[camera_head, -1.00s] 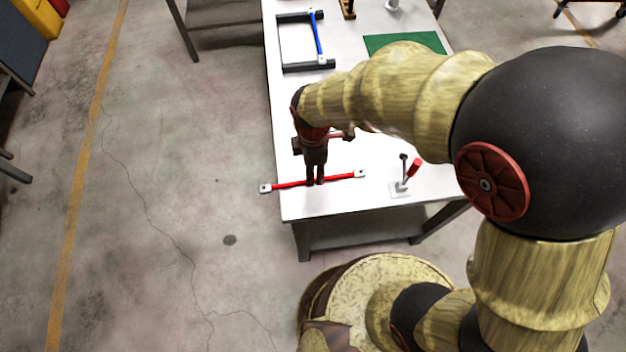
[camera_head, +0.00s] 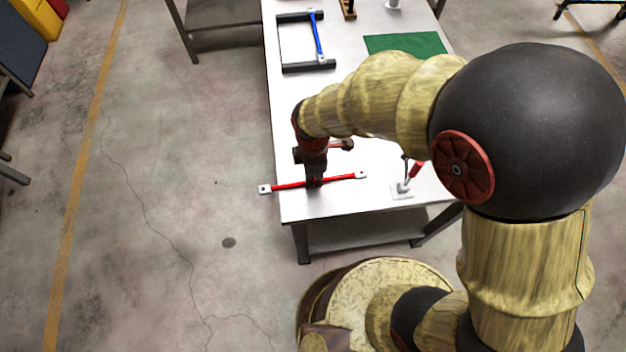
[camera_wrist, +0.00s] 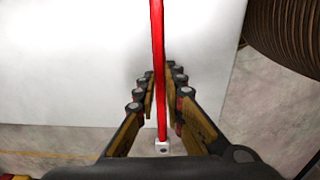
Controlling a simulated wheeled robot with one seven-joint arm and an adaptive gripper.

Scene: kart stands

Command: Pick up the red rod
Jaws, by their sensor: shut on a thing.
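The red rod (camera_head: 342,178) has white end pieces and lies across the near part of the white table, its left end sticking out past the table's left edge. My gripper (camera_head: 314,184) points down onto the middle of the rod and is shut on it. In the wrist view the rod (camera_wrist: 158,60) runs between the two fingers of my gripper (camera_wrist: 161,92), with one white end piece visible near the palm. I cannot see any clear gap between the rod and the tabletop.
The white table (camera_head: 350,205) also bears a small stand with a red handle (camera_head: 416,170) right of the rod, a black frame with a blue rod (camera_head: 317,38), and a green mat (camera_head: 405,44). Open floor (camera_head: 180,200) lies left of the table.

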